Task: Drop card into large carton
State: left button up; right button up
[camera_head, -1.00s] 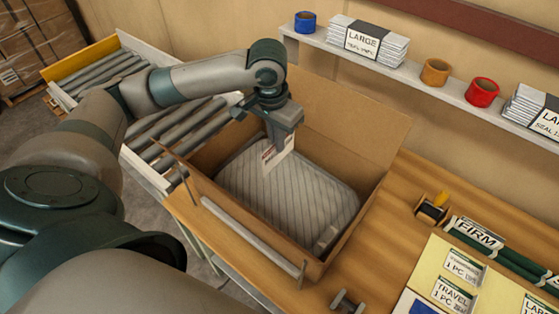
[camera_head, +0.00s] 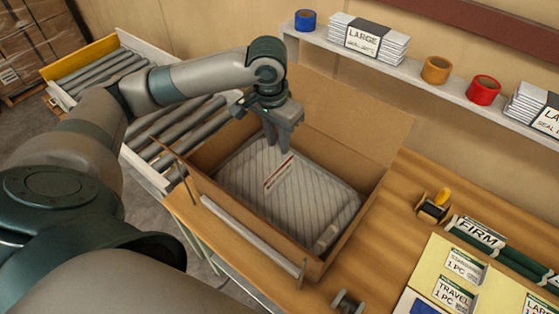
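The large carton (camera_head: 362,130) stands open on the wooden bench with its flaps up. A grey striped pillow (camera_head: 320,195) lies inside it. The card (camera_head: 278,172), white with a red stripe, rests on top of the pillow, inside the carton. My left gripper (camera_head: 277,145) is over the carton, just above the card, with its fingers apart and nothing between them. My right gripper is not in view.
A roller conveyor (camera_head: 180,125) runs behind the carton at the left. A wall shelf (camera_head: 415,75) holds wrapped stacks and tape rolls. A tape dispenser (camera_head: 434,206) and label cards (camera_head: 465,268) lie on the bench at the right.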

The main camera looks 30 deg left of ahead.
pick_arm(q)
notch_tip(320, 180, up, 17)
jog(key=s+b, duration=0.1)
jog(key=s, duration=0.1)
jog(key=shift+b, duration=0.4)
jog(key=shift+a, duration=0.1)
dwell(0.3)
dwell(0.7)
